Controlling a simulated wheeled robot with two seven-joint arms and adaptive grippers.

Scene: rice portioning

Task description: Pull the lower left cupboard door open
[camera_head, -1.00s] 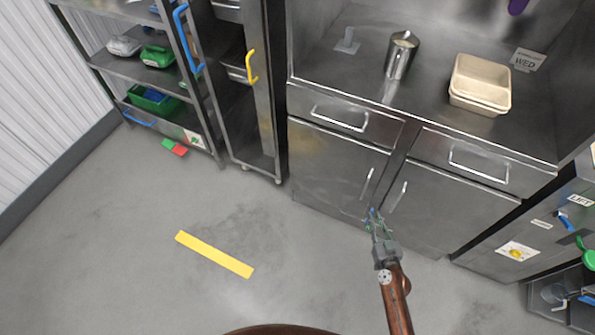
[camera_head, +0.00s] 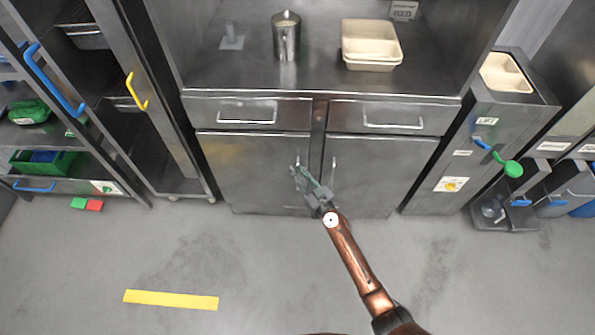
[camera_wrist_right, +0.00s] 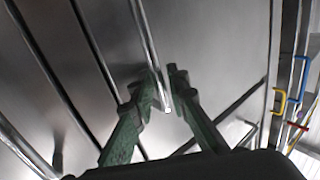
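The lower left cupboard door (camera_head: 250,172) is a flat steel panel that looks closed. Its upright bar handle (camera_head: 298,161) is by its right edge. My right gripper (camera_head: 300,174) has green fingers and is at this handle, in front of the door. In the right wrist view the fingers (camera_wrist_right: 166,84) stand on either side of the handle bar (camera_wrist_right: 144,28), whose end shows between them. A narrow gap shows by the right finger, so they look parted rather than clamped. Whether the left finger touches the bar is unclear. My left gripper is out of view.
The lower right door (camera_head: 370,180) with its own upright handle is beside it. Two drawers (camera_head: 245,104) are above. A metal jug (camera_head: 287,38) and a beige container (camera_head: 370,56) stand on the counter. The floor (camera_head: 260,260) in front is clear, with a yellow strip (camera_head: 170,300).

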